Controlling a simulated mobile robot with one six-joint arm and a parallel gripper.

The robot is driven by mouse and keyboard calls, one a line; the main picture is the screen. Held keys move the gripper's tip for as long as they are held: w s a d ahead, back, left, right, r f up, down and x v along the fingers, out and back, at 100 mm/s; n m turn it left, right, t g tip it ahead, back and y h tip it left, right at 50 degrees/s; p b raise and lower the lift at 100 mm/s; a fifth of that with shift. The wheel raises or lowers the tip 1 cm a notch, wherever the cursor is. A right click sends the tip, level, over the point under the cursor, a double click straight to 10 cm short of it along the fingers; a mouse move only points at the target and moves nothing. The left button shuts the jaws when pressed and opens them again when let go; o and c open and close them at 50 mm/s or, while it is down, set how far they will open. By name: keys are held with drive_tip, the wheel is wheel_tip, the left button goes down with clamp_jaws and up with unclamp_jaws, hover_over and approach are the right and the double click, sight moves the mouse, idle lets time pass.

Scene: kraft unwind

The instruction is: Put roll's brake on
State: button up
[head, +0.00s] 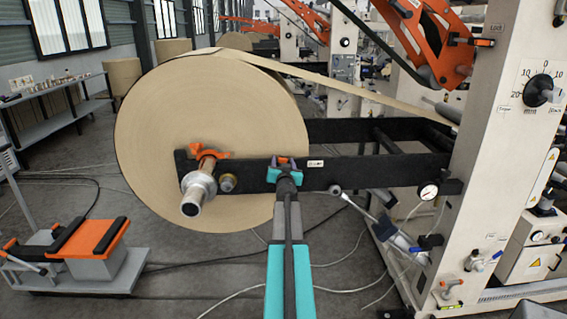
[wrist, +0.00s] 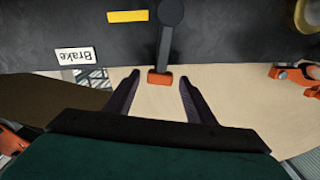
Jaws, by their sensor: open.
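The large brown kraft paper roll (head: 200,110) hangs on a shaft at the black unwind arm (head: 380,171). The brake lever shows in the wrist view as a dark handle (wrist: 166,45) with a round pivot and an orange tip (wrist: 160,77). A white "Brake" label (wrist: 75,54) is beside it, upside down in that view. My gripper (head: 285,161) is at the black arm, left of the label in the head view, and hides most of the lever there. In the wrist view my gripper (wrist: 160,80) is open, its fingertips apart on either side of the orange tip, with visible gaps.
A yellow mark (wrist: 127,16) is on the dark plate near the lever. An orange clamp (head: 208,154) and metal shaft end (head: 196,193) stick out left of my gripper. An orange-topped cart (head: 95,240) stands at lower left.

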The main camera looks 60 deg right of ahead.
drive_tip(key=shift+w+d, duration=0.1)
drive_tip(key=shift+d, duration=0.05)
clamp_jaws()
drive_tip(key=shift+d+r, duration=0.1)
drive_tip(key=shift+d, duration=0.05)
